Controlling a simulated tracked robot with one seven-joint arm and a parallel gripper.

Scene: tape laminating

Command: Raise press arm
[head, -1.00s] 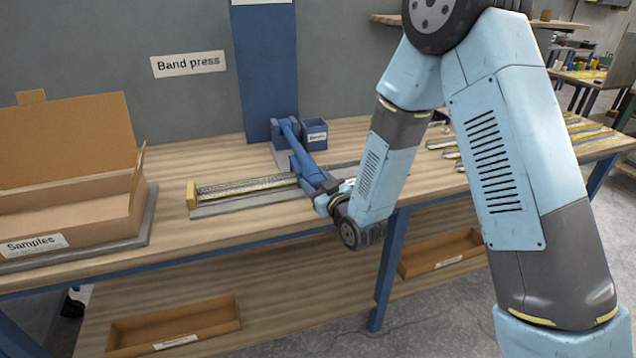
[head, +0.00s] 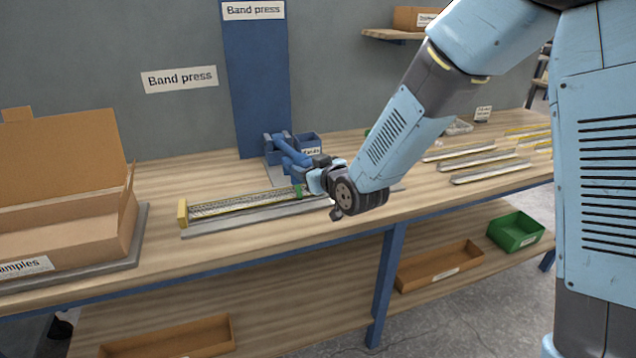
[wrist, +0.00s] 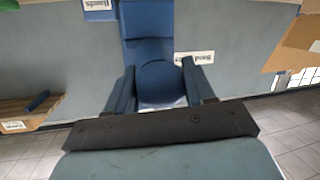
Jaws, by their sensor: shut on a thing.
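The blue press arm (head: 288,152) stands in front of the blue upright panel on the bench. My gripper (head: 310,170) is shut on its near end, and my wrist hides part of that end in the head view. In the wrist view the rounded blue arm (wrist: 158,78) lies between my two fingers. The arm slopes from its pivot toward me, with its near end above the long metal tray (head: 245,208). A small green piece (head: 298,191) shows on the tray just below my gripper.
A blue bands bin (head: 310,141) stands just behind the press arm. An open cardboard samples box (head: 70,220) is at the left. Several metal strips (head: 490,172) lie on the bench at the right. A wall shelf (head: 392,36) is above. The bench front is clear.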

